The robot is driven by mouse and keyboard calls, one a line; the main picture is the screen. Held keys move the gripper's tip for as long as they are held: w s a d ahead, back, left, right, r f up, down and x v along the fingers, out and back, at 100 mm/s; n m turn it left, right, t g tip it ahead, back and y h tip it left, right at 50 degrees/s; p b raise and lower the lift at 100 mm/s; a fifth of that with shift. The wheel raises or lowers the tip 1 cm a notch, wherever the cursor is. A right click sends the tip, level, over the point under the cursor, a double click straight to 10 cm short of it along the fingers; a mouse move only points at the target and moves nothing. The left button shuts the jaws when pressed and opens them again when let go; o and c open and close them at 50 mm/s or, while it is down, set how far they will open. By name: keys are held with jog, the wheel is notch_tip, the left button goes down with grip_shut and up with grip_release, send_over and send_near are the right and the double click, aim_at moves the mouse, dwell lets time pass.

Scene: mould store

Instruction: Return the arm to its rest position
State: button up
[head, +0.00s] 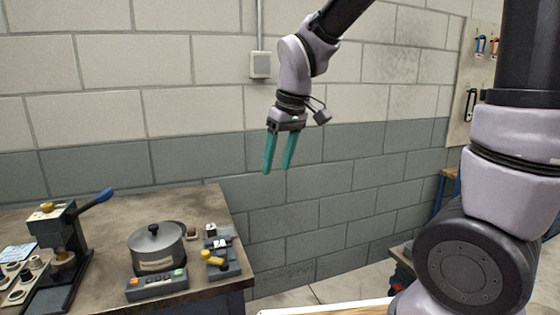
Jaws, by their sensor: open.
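My gripper (278,153) hangs from my raised arm in the upper middle of the head view, with its two teal fingers pointing down. The fingers are apart, with the wall visible between them, and nothing is held. The gripper appears up and to the right of the workbench (100,220) and touches nothing that I can see. My arm links rise from the right side of the view and leave it at the top.
A lever press (66,240) with a blue handle, a round lidded pot (156,247) and a small device with yellow knobs (214,258) stand on the bench. A pegboard with tools (478,75) hangs at right. A pale board edge (330,308) shows below. The block wall stands behind.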

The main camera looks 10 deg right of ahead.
jog(key=shift+d, duration=0.1)
jog(key=s+d+r+m+t, duration=0.2)
jog(key=d+r+m, duration=0.3)
jog(key=d, duration=0.4)
jog(key=s+d+r+m+t, duration=0.3)
jog(key=s+d+r+m, duration=0.2)
jog(key=d, duration=0.4)
jog(key=shift+d+r+m, duration=0.35)
jog(key=shift+r+m, duration=0.35)
jog(key=shift+r, duration=0.1)
